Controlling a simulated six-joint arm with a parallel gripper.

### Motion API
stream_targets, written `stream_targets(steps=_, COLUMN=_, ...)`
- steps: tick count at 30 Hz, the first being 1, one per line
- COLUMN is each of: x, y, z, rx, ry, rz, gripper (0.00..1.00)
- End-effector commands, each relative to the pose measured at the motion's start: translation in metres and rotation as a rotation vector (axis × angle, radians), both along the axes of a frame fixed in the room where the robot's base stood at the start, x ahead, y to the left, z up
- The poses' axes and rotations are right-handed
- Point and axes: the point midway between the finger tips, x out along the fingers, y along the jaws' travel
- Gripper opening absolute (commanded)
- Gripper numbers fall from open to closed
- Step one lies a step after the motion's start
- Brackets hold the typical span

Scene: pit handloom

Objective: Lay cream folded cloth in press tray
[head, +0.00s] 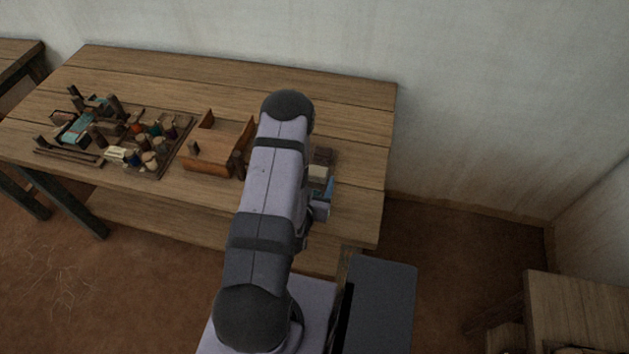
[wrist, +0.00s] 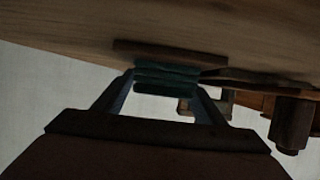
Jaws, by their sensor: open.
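A small cream block, which looks like the cream folded cloth (head: 318,173), lies right of my arm in the head view, beside darker and blue pieces. An open wooden tray with raised edges, which looks like the press tray (head: 205,166), stands left of my arm, partly hidden by it. My gripper (wrist: 165,83) is open in the wrist view, with dark teal stacked layers (wrist: 168,76) showing between and beyond its fingers. I cannot tell whether the fingers touch them. I cannot make out the cream cloth in the wrist view.
A board crowded with pegs, spools and small pieces (head: 182,150) covers the left of the wooden table (head: 340,104). The table's back and far right are clear. A pale wall (head: 480,90) stands behind. In the wrist view a dark post (wrist: 291,122) stands at right.

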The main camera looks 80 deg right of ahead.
Motion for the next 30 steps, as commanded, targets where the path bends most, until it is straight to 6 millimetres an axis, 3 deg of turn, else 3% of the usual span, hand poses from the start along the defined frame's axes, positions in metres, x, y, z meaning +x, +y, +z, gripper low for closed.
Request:
stream_targets(steps=5, x=0.000, y=0.002, z=0.001, rx=0.000, ry=0.000, rz=0.000, gripper=0.65)
stream_targets(steps=12, x=0.000, y=0.023, z=0.008, rx=0.001, ry=0.001, rz=0.000, gripper=0.65)
stream_targets(steps=20, x=0.001, y=0.050, z=0.030, rx=0.003, ry=0.001, rz=0.001, gripper=0.65)
stream_targets(steps=30, x=0.001, y=0.064, z=0.035, rx=0.002, ry=0.000, rz=0.000, gripper=0.65)
